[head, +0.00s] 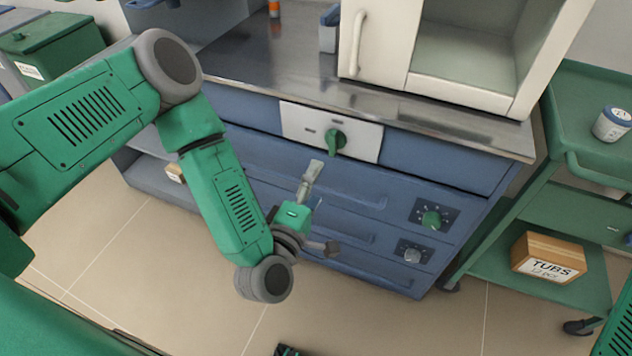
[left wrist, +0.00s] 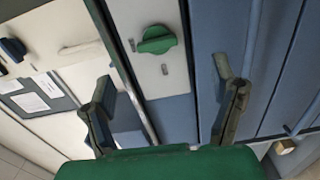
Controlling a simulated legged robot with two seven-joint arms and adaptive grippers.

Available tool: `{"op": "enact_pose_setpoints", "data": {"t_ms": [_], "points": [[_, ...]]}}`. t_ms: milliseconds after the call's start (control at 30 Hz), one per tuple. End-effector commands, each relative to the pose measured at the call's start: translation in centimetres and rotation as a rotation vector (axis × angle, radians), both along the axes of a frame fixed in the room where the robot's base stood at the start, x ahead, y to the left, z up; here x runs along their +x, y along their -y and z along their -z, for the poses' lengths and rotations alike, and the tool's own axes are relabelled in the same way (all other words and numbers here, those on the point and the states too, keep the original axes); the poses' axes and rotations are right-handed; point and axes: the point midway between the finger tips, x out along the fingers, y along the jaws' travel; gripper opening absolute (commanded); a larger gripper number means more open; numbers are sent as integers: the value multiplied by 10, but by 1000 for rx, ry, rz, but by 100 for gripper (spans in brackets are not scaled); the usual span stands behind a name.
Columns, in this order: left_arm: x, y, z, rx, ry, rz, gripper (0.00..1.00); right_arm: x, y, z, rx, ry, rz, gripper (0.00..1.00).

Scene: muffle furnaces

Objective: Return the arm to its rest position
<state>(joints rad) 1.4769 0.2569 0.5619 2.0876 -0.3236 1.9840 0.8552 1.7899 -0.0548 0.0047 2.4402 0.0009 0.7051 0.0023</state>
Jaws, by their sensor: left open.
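My left arm (head: 222,190) comes in from the left and bends down in front of the blue cabinet. My left gripper (head: 322,209) is open and empty, held out before the cabinet drawers, with its fingers spread. In the left wrist view the left gripper (left wrist: 165,95) shows two dark fingers wide apart with nothing between them. A green knob (left wrist: 157,40) on a pale panel lies beyond the fingers there. The same knob (head: 335,140) sits above the gripper in the head view.
The blue cabinet (head: 405,200) has a steel top (head: 270,60). On it stands a white furnace (head: 420,86) with its chamber exposed. A green cart (head: 590,85) at right carries a small tub (head: 612,124) and a TUBS box (head: 548,257). Tiled floor (head: 170,265) lies below.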

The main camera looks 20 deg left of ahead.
Motion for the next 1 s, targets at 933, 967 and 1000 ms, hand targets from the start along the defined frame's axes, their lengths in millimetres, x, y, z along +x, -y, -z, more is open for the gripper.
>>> {"op": "enact_pose_setpoints", "data": {"t_ms": [933,967,1000], "points": [[-193,-62,134,1110,-894,942,79,-1,0,-6,0,-1,0,40],[-204,-73,134,1148,-937,986,79,-1,0,-6,0,-1,0,40],[-217,-85,133,1189,-988,1035,79,-1,0,-6,0,-1,0,40]]}}
